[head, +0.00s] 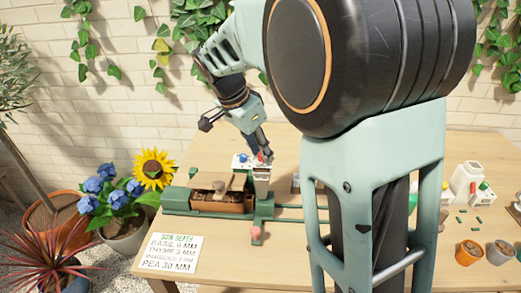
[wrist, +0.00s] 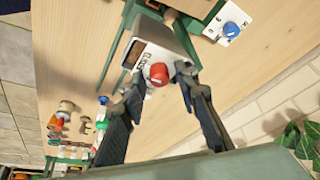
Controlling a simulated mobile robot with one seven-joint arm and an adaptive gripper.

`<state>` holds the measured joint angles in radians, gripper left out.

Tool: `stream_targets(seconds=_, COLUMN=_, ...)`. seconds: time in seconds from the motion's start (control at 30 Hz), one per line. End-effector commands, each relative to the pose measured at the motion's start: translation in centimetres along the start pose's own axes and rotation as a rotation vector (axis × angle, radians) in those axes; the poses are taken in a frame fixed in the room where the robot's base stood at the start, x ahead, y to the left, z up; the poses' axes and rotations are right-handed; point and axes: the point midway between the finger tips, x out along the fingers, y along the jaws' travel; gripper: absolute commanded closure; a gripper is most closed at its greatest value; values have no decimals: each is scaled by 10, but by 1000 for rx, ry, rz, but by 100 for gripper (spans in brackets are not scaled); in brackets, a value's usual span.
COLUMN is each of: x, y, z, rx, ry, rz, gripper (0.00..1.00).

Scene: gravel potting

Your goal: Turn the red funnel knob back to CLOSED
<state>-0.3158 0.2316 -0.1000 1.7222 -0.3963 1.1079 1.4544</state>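The red funnel knob (wrist: 158,74) sits on a pale panel with small dark lettering (wrist: 148,55) in the wrist view. The lettering is too small to read, so the knob's setting cannot be told. My gripper (wrist: 159,82) is open, with one finger on each side of the knob and visible gaps between. In the head view my gripper (head: 262,146) points down at the red knob (head: 261,156), on top of a white housing (head: 262,173). I cannot tell whether the fingertips reach down to the knob's height.
A blue knob (wrist: 231,29) on another white panel is close by. The green-framed planter (head: 190,203) stands to the left in the head view. A sowing-depth card (head: 170,253) lies on the table's front left. Two small pots (head: 468,252) (head: 500,251) stand at the right.

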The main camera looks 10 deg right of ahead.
Motion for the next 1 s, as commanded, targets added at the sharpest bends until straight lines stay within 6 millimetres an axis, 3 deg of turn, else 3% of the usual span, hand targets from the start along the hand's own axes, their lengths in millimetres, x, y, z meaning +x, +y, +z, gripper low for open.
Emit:
stream_targets(seconds=0.37, x=-4, y=0, z=0, rx=-1, ry=1, rz=-1, gripper=66)
stream_targets(seconds=0.47, x=-17, y=-1, z=0, rx=-1, ry=1, rz=-4, gripper=66)
stream_targets(seconds=0.8, x=-87, y=-1, z=0, rx=-2, ry=2, rz=-5, gripper=66)
stream_targets(seconds=1.0, x=-113, y=-1, z=0, rx=-1, ry=1, rz=-2, gripper=66)
